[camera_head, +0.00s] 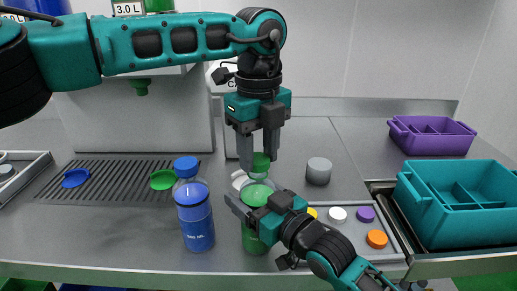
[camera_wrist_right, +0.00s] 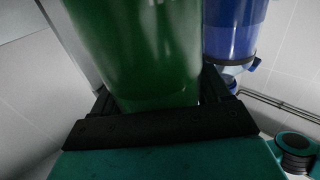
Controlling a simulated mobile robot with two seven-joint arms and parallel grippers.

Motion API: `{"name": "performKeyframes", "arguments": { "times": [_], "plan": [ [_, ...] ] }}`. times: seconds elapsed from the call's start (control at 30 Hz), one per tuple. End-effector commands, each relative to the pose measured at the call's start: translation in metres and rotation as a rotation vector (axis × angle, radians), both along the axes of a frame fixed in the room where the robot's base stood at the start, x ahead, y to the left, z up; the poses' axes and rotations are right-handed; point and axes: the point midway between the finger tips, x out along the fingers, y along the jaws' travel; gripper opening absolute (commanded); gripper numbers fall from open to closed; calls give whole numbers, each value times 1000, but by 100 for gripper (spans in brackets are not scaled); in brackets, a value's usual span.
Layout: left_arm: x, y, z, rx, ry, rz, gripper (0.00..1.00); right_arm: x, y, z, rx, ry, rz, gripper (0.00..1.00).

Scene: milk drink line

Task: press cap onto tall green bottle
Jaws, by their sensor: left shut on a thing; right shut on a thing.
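The tall green bottle (camera_head: 256,238) stands upright on the counter, with a clear upper part. My right gripper (camera_head: 250,212) is shut on its body from the right; the green bottle (camera_wrist_right: 140,50) fills the space between the fingers in the right wrist view. My left gripper (camera_head: 258,147) points straight down above the bottle and is shut on a green cap (camera_head: 261,163). The cap is in line with the bottle's neck. I cannot tell whether it touches or sits on the mouth, as the neck is partly hidden.
A tray with loose caps (camera_head: 376,239), a grey cylinder (camera_head: 318,171), a teal crate (camera_head: 457,205) and a purple crate (camera_head: 432,136) lie right. A drip grate (camera_head: 115,180) lies left.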

Motion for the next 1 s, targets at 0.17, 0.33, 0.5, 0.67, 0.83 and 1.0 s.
{"name": "performKeyframes", "arguments": {
  "times": [0.17, 0.33, 0.5, 0.67, 0.83, 1.0],
  "plan": [
    [0, 0, -1, 0, 0, 0, 16, 0, 0, 0, -1, 1, 0, 21],
    [0, 0, -4, -1, 1, 0, 16, 0, 0, -1, -1, 1, 0, 21],
    [0, 0, -8, 1, 1, 0, 16, 0, 0, -1, -1, 1, 0, 21],
    [0, 0, -11, 1, 1, 0, 16, 0, 0, -1, -1, 1, 0, 21],
    [0, 0, -13, 0, 0, 0, 48, 0, 0, -1, -1, 1, 0, 21],
    [0, 0, -13, 0, 0, 0, 64, 0, 0, -1, -1, 1, 0, 21]
  ]
}}
